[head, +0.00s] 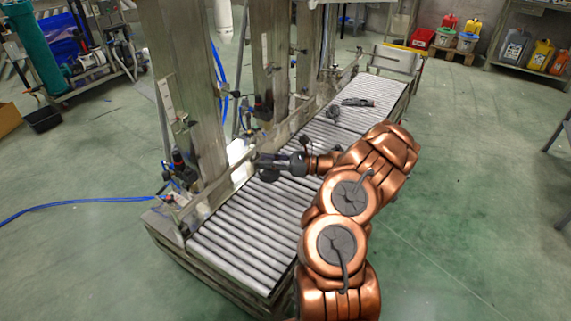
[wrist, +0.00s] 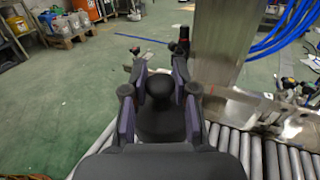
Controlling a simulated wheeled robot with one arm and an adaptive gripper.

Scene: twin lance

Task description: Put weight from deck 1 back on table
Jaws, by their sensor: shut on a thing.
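My gripper (head: 266,164) is shut on a dark weight (wrist: 160,88), which has a round knob on top and a wider body below. The wrist view shows the knob between the two fingers (wrist: 158,92). In the head view the gripper hangs over the roller conveyor (head: 240,236), near its left rail. The weight is hard to tell from the dark fingers there. I cannot tell whether its underside touches anything. No separate table is clearly identifiable, and neither is a marked deck 1.
A dark elongated object (head: 357,102) and a small dark object (head: 333,112) lie on the conveyor's far part. Steel uprights (head: 188,90) with fittings line its left side. A blue hose (head: 70,202) runs over the floor at left. The near rollers are bare.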

